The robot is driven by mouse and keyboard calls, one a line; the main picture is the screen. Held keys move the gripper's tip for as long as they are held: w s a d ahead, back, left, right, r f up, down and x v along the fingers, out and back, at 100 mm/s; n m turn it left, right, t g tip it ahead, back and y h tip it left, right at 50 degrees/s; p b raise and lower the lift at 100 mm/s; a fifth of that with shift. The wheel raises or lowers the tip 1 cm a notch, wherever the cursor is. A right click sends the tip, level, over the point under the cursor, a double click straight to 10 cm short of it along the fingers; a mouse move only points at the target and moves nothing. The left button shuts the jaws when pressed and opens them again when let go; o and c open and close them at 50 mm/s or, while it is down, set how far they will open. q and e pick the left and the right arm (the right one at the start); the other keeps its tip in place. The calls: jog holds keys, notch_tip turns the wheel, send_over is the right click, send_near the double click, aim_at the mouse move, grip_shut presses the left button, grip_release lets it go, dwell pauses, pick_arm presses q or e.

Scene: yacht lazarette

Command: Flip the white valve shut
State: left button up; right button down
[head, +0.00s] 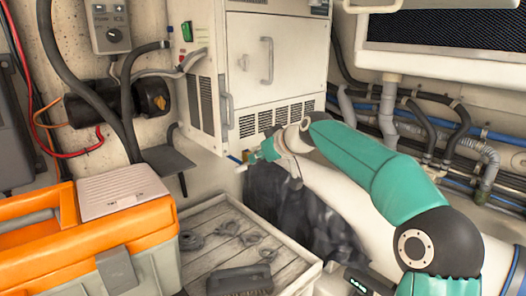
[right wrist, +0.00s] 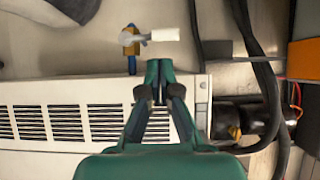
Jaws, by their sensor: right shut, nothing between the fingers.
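The valve has a white lever (right wrist: 163,35) on a brass-coloured body (right wrist: 129,42), at the end of a short blue pipe (right wrist: 131,64) beside the white cabinet. In the right wrist view the lever lies roughly crosswise to the pipe. In the head view the lever (head: 241,169) is small, low at the cabinet's front corner, and partly crowded by my gripper. My right gripper (right wrist: 159,68) is shut and empty, with its fingertips just short of the lever; a visible gap separates them. It also shows in the head view (head: 257,156). My left gripper is out of view.
The vented white cabinet (head: 277,82) stands behind the valve. A slatted tray (head: 212,252) with shackles and a brush lies below. An orange toolbox (head: 150,240) fills the lower left. Black hoses (head: 122,100) run at the left; a large white pipe (head: 335,195) lies under my right arm.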

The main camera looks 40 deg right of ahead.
aim_at(244, 165)
jog(key=p+x, duration=0.1)
jog(key=x, duration=0.4)
jog(key=shift+d, duration=0.1)
